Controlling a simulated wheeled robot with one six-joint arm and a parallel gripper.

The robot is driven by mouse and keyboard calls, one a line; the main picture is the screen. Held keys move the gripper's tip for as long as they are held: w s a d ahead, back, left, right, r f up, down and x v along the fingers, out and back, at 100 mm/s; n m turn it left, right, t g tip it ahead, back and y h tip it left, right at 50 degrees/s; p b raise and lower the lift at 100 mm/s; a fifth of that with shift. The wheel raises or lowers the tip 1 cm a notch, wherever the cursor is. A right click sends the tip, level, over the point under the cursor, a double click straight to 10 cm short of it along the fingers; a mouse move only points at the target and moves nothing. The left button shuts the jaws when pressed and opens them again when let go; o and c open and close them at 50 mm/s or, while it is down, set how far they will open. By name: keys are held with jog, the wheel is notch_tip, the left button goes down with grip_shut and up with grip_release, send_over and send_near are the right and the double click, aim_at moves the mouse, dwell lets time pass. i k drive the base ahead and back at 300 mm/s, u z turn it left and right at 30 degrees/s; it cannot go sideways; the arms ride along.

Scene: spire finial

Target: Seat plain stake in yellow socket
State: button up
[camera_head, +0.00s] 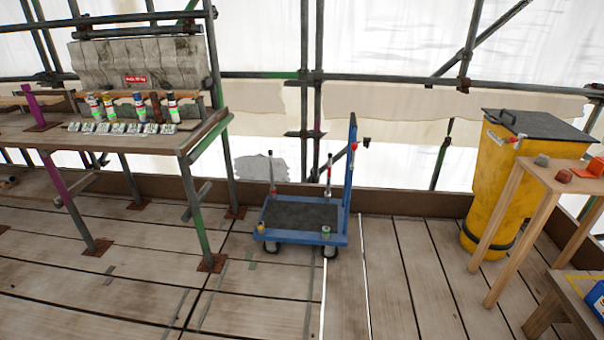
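A small yellow piece, seemingly the yellow socket (261,227), sits at the front left corner of a low blue trolley (285,241). A green piece (326,232) sits at its front right corner. Thin upright stakes stand at the back left (271,172) and back right (329,172) corners. Several short upright pieces stand on the bench at the left; most have coloured and white bands. One dark brown piece (155,107) shows no clear bands and may be the plain stake; it is too small to be sure. My gripper is not in view.
The wooden bench (110,141) at left carries a row of small grey blocks (120,128). At right stand a yellow bin (490,185) and a wooden stand (555,172) with small pieces on top. The plank floor (400,290) around the trolley's front and right is clear.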

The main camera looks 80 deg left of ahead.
aim_at(303, 220)
jog(key=u, duration=2.15)
jog(key=i, duration=1.55)
jog(key=u, duration=0.65)
jog(key=i, duration=0.5)
jog(key=u, duration=0.15)
